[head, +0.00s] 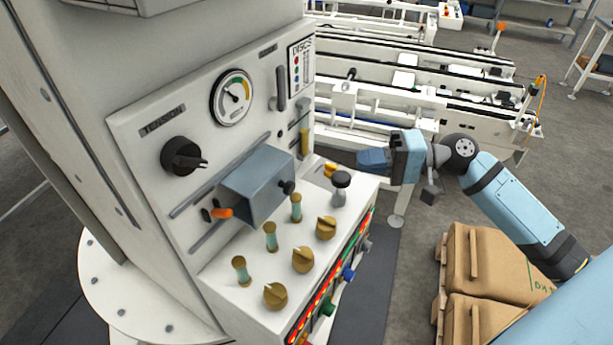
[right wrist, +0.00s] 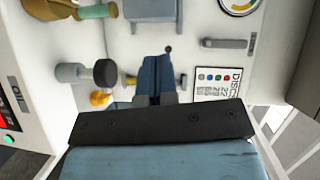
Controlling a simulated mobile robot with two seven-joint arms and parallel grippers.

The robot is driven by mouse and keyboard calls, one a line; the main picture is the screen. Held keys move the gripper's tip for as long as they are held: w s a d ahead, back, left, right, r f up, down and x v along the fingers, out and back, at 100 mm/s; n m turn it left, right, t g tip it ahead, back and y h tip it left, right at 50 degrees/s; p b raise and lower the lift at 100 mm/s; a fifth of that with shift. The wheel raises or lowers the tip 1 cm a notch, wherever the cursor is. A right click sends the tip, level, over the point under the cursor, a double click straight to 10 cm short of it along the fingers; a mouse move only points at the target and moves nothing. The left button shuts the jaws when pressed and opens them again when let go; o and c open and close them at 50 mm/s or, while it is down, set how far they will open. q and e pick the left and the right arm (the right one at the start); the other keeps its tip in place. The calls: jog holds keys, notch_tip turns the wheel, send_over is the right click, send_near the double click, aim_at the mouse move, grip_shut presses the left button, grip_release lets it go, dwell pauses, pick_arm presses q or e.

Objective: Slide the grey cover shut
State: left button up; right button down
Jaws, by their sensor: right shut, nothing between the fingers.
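The grey cover (head: 257,185) is a blue-grey box on the sloping white control panel, between two dark slide rails. A black knob (head: 287,187) sticks out at its right end. An orange-tipped lever (head: 218,213) shows just left of the cover, outside it. My right gripper (head: 372,161) is right of the panel, apart from the cover. Its blue fingers (right wrist: 153,78) are together and empty in the right wrist view, pointing towards the panel. Part of the cover (right wrist: 152,9) shows at the top of that view. My left gripper is not in view.
Below the cover, a ledge carries brass knobs (head: 303,259), teal-banded posts (head: 270,237) and a black-topped post (head: 341,180) near my right gripper. A black dial (head: 183,156) and a gauge (head: 232,97) sit above. Brown sacks (head: 490,265) lie at lower right.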

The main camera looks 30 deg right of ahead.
jog(key=p, duration=0.2)
send_near(283, 180)
jog(key=w, duration=0.3)
jog(key=a, duration=0.3)
jog(key=shift+a+f+p, duration=0.1)
jog(key=shift+a+p, duration=0.2)
jog(key=shift+a, duration=0.1)
jog(key=shift+s+a+f, duration=0.1)
jog(key=shift+s+a, duration=0.1)
jog(key=shift+a, duration=0.2)
jog(key=shift+f, duration=0.1)
